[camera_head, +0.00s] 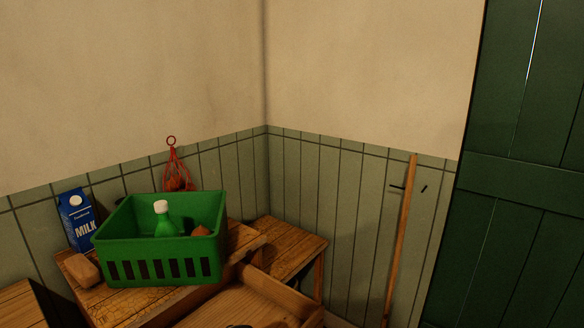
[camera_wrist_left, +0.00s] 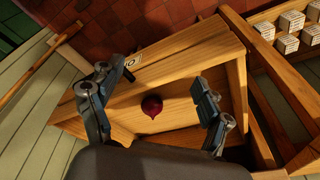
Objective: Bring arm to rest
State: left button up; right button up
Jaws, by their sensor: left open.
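My left gripper (camera_wrist_left: 160,86) shows in the left wrist view with its two fingers spread wide and nothing between them that I can see held. It hangs over a wooden tray (camera_wrist_left: 185,62). A dark red round vegetable (camera_wrist_left: 152,106) lies on the tray floor, in line with the gap between the fingers. The head view shows neither arm clearly; a small dark shape at its bottom edge is too cut off to identify. My right gripper is in neither view.
A green crate (camera_head: 165,270) holding a green bottle (camera_head: 166,226) stands on a wooden table. A milk carton (camera_head: 77,222), a brown block (camera_head: 82,270) and a hanging red net (camera_head: 176,170) are near it. White boxes (camera_wrist_left: 291,22) sit right of the tray. A pole (camera_head: 401,240) leans against the wall.

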pick_arm(q)
jog(key=s+d+f+m+h, duration=0.2)
jog(key=s+d+m+h, duration=0.15)
jog(key=s, duration=0.45)
jog(key=s+a+f+t+y, duration=0.1)
jog(key=s+a+f+y, duration=0.2)
jog(key=s+a, duration=1.1)
notch_tip(320, 180, down, 26)
jog(key=r+g, duration=0.1)
jog(key=s+a+f, duration=0.1)
jog(key=s+f, duration=0.7)
jog(key=s+a+f+g, duration=0.1)
jog(key=s+a+f, duration=0.1)
jog(key=s+f, duration=0.7)
jog(key=shift+a, duration=0.3)
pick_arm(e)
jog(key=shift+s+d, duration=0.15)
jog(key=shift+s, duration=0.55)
